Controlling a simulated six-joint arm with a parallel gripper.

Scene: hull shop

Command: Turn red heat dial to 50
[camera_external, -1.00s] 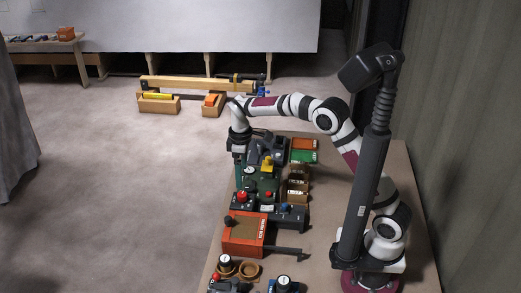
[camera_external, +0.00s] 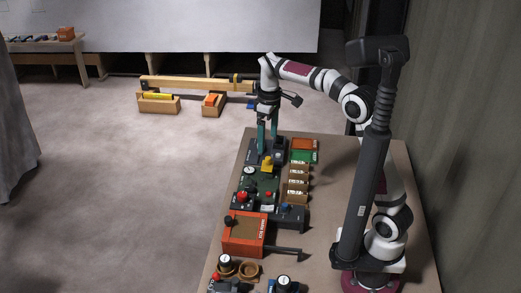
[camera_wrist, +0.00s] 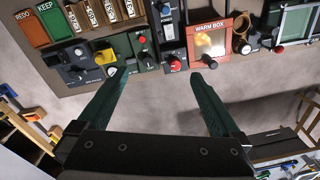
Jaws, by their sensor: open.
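A red knob (camera_external: 242,197) sits on a dark control box (camera_external: 240,207) at the left edge of the bench. In the wrist view a red knob (camera_wrist: 175,66) shows at the near end of a dark unit beside the warm box; its scale is too small to read. A smaller red button (camera_wrist: 142,39) is on the green panel. My gripper (camera_external: 267,152) is open and empty, with teal fingers pointing down over the far end of the bench. In the wrist view my gripper (camera_wrist: 157,76) has its fingers wide apart, not touching the red knob.
The orange warm box (camera_external: 243,236) stands nearer the camera than the red knob. A green panel (camera_external: 258,182) with a yellow part (camera_external: 267,163) lies beyond it. Wooden card holders (camera_external: 298,184) and orange and green trays (camera_external: 304,144) line the right. The floor left of the bench is open.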

